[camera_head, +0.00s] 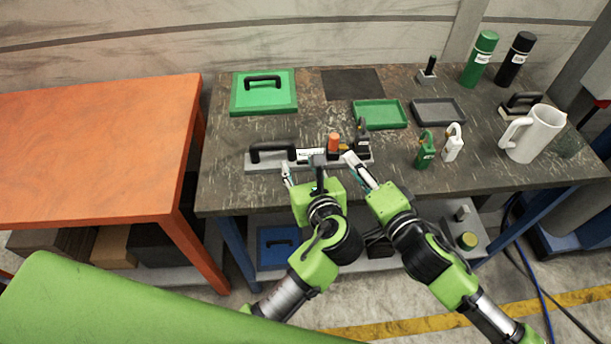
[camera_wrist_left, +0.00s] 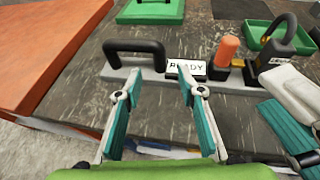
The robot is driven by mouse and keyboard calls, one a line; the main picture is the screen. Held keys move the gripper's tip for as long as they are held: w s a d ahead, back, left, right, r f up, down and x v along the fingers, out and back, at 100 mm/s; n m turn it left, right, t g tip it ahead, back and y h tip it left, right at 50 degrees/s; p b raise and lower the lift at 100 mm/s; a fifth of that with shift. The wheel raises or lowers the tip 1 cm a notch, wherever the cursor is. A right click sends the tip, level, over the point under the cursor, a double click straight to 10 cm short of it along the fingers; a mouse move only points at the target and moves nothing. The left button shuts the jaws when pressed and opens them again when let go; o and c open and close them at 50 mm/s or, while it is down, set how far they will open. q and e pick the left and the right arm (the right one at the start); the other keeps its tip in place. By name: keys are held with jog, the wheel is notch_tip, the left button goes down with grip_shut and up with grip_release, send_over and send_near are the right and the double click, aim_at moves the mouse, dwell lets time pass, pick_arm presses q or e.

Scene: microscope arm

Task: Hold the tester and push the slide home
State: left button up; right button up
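The tester (camera_head: 262,166) is a long light-grey base near the table's front edge, with a black handle at its left end. It also shows in the left wrist view (camera_wrist_left: 234,86). A white READY label (camera_wrist_left: 187,68), an orange knob (camera_head: 333,141) and a black padlock-shaped part (camera_head: 362,139) sit along it. Which part is the slide is unclear. My left gripper (camera_head: 303,165) is open and empty, at the tester's front side by the label, with fingertips apart. My right gripper (camera_head: 349,158) has its fingers together near the tester's right front; nothing shows between them.
Behind lie a green case (camera_head: 240,103), a green tray (camera_head: 357,124) and a grey tray (camera_head: 416,119). An orange table (camera_head: 90,150) adjoins at left.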

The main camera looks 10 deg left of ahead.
aim_at(293, 154)
pick_arm(q)
jog(key=x, duration=0.7)
